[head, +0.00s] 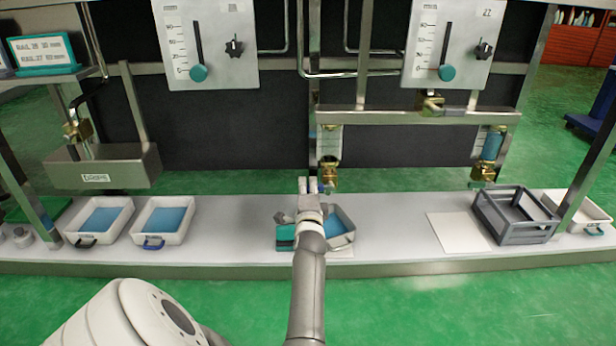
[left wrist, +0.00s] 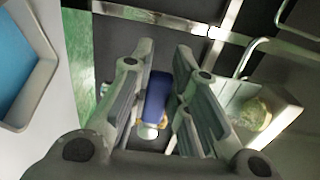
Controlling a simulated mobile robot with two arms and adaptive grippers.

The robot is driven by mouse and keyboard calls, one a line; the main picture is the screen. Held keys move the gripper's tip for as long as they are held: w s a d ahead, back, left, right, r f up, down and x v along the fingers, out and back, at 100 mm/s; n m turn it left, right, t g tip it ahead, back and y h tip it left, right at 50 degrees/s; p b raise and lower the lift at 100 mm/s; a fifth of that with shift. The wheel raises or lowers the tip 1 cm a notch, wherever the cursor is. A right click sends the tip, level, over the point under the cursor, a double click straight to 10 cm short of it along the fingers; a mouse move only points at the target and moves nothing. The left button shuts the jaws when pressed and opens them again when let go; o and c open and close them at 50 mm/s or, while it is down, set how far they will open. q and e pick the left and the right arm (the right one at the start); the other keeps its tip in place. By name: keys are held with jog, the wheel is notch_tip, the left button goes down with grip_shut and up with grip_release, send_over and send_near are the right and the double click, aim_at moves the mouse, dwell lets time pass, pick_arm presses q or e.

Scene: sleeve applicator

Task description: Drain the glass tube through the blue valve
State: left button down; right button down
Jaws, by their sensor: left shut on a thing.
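My left gripper (head: 312,186) is at the brass valve (head: 329,176) under the left glass tube (head: 329,140). It is shut on the blue valve handle (left wrist: 157,95), which shows between the fingers in the left wrist view. In the head view only a bit of blue shows by the fingertips. The left tube looks pale, with a scale beside it; its liquid level is too small to tell. The right glass tube (head: 491,146) holds blue liquid, with a brass valve (head: 483,174) below. My right gripper is not in view.
A grey tray (head: 347,239) with blue inside stands below my left gripper, beside a teal thing (head: 285,237). Two white trays (head: 178,235) stand left, a grey crate (head: 535,237) right. The bench (head: 235,235) is clear between the white trays and my arm.

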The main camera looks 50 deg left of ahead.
aim_at(308, 185)
pick_arm(q)
jog(key=shift+f, duration=0.2)
jog(key=c, duration=1.4)
grip_release()
jog(key=shift+o, duration=0.2)
jog(key=shift+r, duration=0.1)
notch_tip(308, 185, up, 10)
